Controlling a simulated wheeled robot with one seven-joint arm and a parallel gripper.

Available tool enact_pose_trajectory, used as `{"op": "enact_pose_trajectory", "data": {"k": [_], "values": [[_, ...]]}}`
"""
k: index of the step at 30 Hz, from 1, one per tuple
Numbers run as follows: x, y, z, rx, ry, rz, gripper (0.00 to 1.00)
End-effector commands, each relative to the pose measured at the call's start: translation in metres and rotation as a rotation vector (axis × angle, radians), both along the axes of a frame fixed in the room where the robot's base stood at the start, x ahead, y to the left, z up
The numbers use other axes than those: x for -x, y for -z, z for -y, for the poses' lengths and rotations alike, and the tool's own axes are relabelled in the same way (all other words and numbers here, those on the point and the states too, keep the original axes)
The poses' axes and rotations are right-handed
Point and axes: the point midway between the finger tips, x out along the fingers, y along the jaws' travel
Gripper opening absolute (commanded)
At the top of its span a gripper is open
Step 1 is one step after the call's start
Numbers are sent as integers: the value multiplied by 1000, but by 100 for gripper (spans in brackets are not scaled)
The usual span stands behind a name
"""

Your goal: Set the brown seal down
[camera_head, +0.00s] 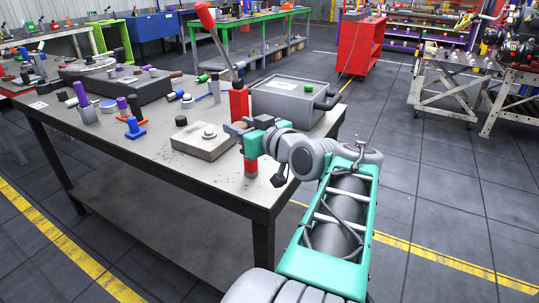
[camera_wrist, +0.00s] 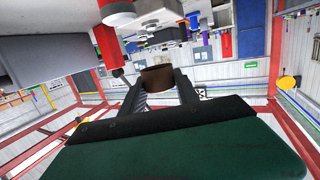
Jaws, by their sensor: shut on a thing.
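My gripper (camera_wrist: 160,82) is shut on the brown seal (camera_wrist: 158,77), a short dark brown ring held between the fingertips in the wrist view. In the head view my gripper (camera_head: 240,129) is over the front right part of the grey workbench (camera_head: 100,152), beside a red post (camera_head: 240,103). The seal cannot be made out clearly in the head view. It appears held clear of the bench top.
A red cylinder (camera_head: 250,167) stands under my gripper near the bench edge. A grey box with a handle (camera_head: 292,98) is behind it. Blue, purple and green parts crowd the bench's left and back. The front left of the top is mostly bare.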

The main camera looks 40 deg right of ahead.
Motion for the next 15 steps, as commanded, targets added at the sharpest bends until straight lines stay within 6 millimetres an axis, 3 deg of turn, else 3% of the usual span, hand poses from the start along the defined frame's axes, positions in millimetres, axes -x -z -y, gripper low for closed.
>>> {"op": "enact_pose_trajectory", "data": {"k": [5,11,15], "values": [[-9,14,32,-6,7,-5,0],[-30,40,86,-6,7,-4,0],[-40,72,112,-6,6,-4,0]]}}
